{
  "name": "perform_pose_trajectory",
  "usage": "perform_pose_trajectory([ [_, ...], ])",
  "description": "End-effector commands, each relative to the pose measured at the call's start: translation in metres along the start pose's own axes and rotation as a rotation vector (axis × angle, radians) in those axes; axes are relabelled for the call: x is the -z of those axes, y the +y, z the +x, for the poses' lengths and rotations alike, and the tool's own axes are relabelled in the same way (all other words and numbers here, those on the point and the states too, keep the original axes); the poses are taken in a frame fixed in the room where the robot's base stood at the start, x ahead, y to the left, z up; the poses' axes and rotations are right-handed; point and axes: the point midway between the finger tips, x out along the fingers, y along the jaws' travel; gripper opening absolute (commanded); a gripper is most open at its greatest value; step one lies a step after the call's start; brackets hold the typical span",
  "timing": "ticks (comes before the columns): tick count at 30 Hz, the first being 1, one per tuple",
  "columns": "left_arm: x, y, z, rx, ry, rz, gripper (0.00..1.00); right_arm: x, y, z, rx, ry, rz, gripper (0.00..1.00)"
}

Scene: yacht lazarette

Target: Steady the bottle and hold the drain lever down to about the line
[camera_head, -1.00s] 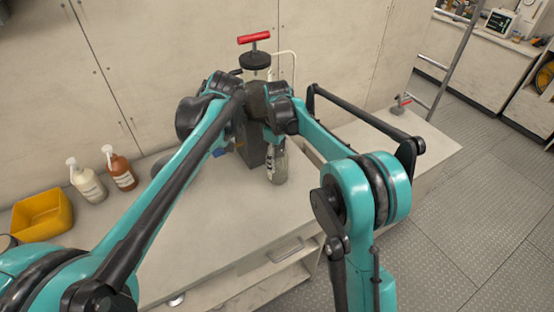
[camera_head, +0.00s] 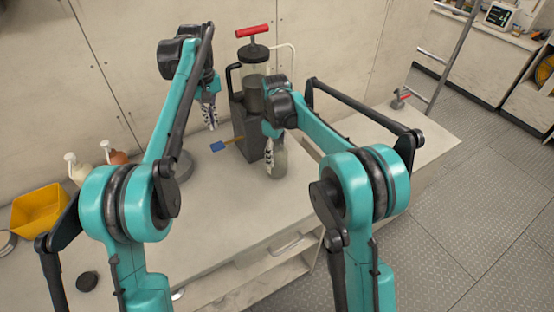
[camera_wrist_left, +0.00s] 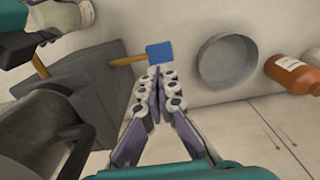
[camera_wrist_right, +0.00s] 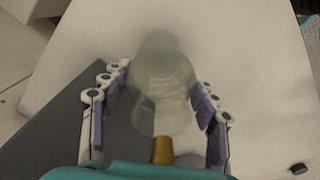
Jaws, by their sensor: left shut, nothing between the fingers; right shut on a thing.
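The clear bottle (camera_head: 278,165) stands upright at the front of the grey pump unit (camera_head: 245,130). My right gripper (camera_head: 274,150) is shut around it; in the right wrist view the bottle (camera_wrist_right: 165,85) sits between both fingers, below a brass spout (camera_wrist_right: 163,150). The drain lever (camera_head: 217,147), a blue paddle on a brass-coloured rod, sticks out left from the unit. My left gripper (camera_head: 210,122) is shut and empty, above the counter left of the unit. In the left wrist view the blue paddle (camera_wrist_left: 160,53) shows just beyond its fingertips, apparently apart. I cannot make out the line.
A round grey pan (camera_wrist_left: 228,62) lies left of the lever, partly behind my left arm in the head view. Soap bottles (camera_head: 78,168) and a yellow bin (camera_head: 40,210) stand further left. The wall is close behind. A red-handled item (camera_head: 400,98) is at the right end.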

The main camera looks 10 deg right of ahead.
Motion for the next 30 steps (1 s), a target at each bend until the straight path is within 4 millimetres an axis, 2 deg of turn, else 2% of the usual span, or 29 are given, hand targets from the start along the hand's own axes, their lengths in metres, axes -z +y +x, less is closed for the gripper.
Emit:
perform_pose_trajectory([
  [9, 0.0, 0.0, 0.04, 0.0, 0.002, 0.0, 0.0, 0.0, 0.0, 0.0, 0.001, 0.0, 0.0, 0.2],
  [13, 0.0, 0.0, 0.051, 0.0, 0.002, 0.0, 0.0, 0.0, 0.0, 0.0, 0.001, 0.0, 0.0, 0.2],
  [18, 0.0, 0.0, 0.058, 0.0, 0.002, 0.0, 0.0, 0.0, 0.0, 0.0, 0.001, 0.0, 0.0, 0.2],
  [30, 0.0, 0.0, 0.058, 0.0, 0.002, 0.0, 0.0, 0.0, -0.001, 0.0, 0.001, 0.0, 0.0, 0.2],
])
